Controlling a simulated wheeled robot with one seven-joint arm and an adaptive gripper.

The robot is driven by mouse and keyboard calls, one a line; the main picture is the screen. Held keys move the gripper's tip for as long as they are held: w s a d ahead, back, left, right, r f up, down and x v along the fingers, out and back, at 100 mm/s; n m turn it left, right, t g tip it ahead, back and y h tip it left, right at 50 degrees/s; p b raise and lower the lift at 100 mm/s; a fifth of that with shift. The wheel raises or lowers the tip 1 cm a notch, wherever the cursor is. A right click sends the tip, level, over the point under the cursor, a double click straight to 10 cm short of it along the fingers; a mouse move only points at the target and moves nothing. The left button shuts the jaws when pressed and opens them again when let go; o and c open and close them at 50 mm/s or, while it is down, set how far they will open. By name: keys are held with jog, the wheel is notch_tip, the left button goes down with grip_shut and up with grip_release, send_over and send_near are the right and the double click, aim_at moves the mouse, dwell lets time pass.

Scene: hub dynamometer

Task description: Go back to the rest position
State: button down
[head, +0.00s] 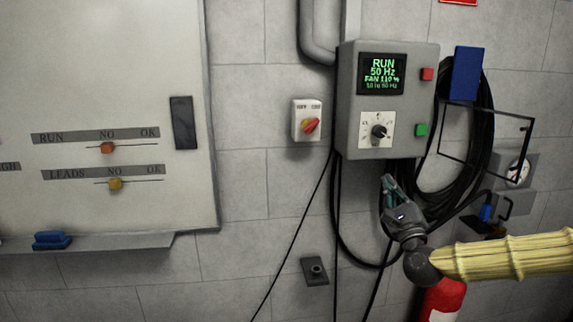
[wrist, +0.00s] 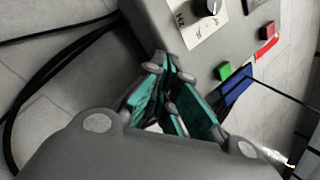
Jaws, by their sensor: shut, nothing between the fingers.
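My gripper (head: 390,188) is in the head view, just below the lower edge of the grey control box (head: 348,100). Its teal-padded fingers point up toward the box and are shut with nothing between them. In the wrist view the shut fingertips (wrist: 172,75) appear in front of the box's lower part (wrist: 160,22); I cannot tell whether they touch it. The box's display reads RUN, 50 Hz and a fan line. Its black dial (head: 379,131), red button (head: 427,74) and green button (head: 421,130) are visible. My arm, in a yellowish sleeve, reaches in from the right.
Black cable coils (head: 484,130) hang behind and right of my gripper, near a blue holder (head: 466,74) and an open black frame (head: 527,128). A red cylinder (head: 443,299) stands below my wrist.

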jog(key=s+a+f+n+g+y, duration=0.2)
jog(key=a+f+n+g, duration=0.3)
jog(key=f, duration=0.6)
jog(key=s+a+f+n+g+y, duration=0.1)
jog(key=s+a+f+n+g, duration=0.15)
jog(key=a+f, duration=0.6)
jog(key=s+a+f+n+g, duration=0.1)
jog(key=s+f+n, duration=0.15)
jog(key=f, duration=0.35)
jog(key=s+f+n+g, duration=0.1)
jog(key=s+f+g, duration=0.1)
jog(key=s+f, duration=0.35)
jog(key=s+a+f+n+g, duration=0.1)
jog(key=s+f+n, duration=0.1)
jog(key=f, duration=0.6)
jog(key=s+d+f+n+g+h, duration=0.15)
jog(key=s+f+n+g, duration=0.55)
jog(key=s+f, duration=0.95)
jog(key=s+d+f+n+g+h, duration=0.1)
jog(key=s+d+n+g, duration=0.1)
jog(key=s, duration=0.7)
jog(key=s+d+f+n+g+h, duration=0.2)
jog(key=s+d+n, duration=0.2)
jog(key=s, duration=0.6)
jog(key=shift+d+f, duration=0.3)
jog(key=shift+d, duration=0.9)
jog(key=shift+g, duration=0.25)
